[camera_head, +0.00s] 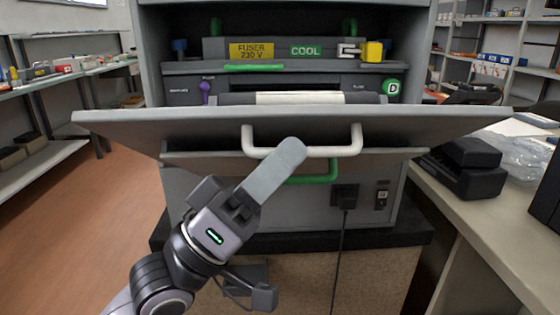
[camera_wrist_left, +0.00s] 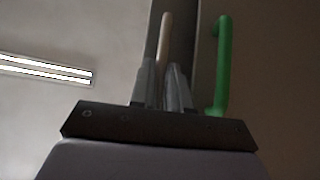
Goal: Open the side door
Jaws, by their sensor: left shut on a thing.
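The grey door panel (camera_head: 200,128) of the machine is tilted outward at its front, with the bay behind it exposed. A white bar handle (camera_head: 343,151) is fixed on the panel's face. My left gripper (camera_head: 287,155) reaches up to the handle's bar and is shut on it. In the left wrist view the two fingers (camera_wrist_left: 163,90) close around the pale handle bar (camera_wrist_left: 165,35). A green handle (camera_head: 318,177) sits just below and behind in the head view, and it also shows in the left wrist view (camera_wrist_left: 222,65), apart from the fingers. My right gripper is not in view.
Inside the bay are a fuser unit with a yellow label (camera_head: 252,51), a purple knob (camera_head: 205,88) and a pale roller (camera_head: 308,98). A power plug (camera_head: 345,194) and cord hang below. A bench with a black device (camera_head: 464,167) stands right. The left floor (camera_head: 95,215) is clear.

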